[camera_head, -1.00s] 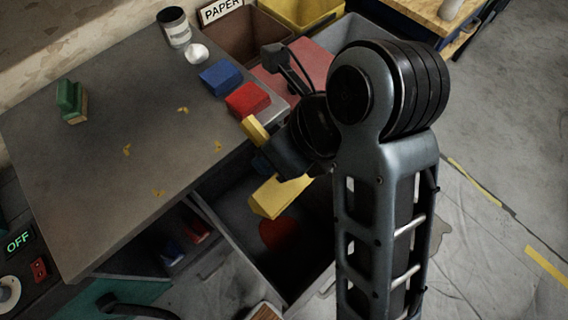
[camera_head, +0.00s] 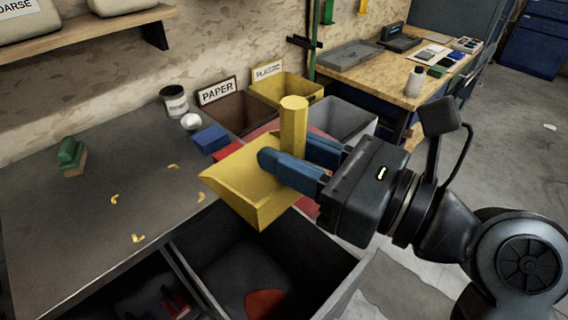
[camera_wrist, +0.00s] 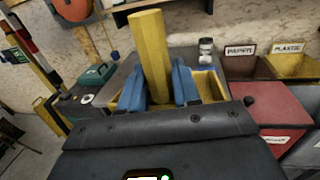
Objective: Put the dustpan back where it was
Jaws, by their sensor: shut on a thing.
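The yellow dustpan (camera_head: 247,185) is held in the air, with its handle (camera_head: 293,125) pointing up and its pan to the left. My gripper (camera_head: 280,160) is shut on the dustpan, its blue fingers on either side near the base of the handle. In the wrist view the handle (camera_wrist: 149,58) stands up between the two blue fingers (camera_wrist: 165,82). In the head view the dustpan is above the front right of the grey bench (camera_head: 80,230) and the open drawer (camera_head: 345,285). The dustpan hides part of the bench's right end.
Yellow scraps (camera_head: 138,239) lie on the bench. A green brush (camera_head: 70,155), a blue block (camera_head: 209,138) and a can (camera_head: 174,101) stand on it. Paper (camera_head: 238,116) and plastic (camera_head: 312,90) bins are behind. A red round thing (camera_head: 266,302) lies in the drawer.

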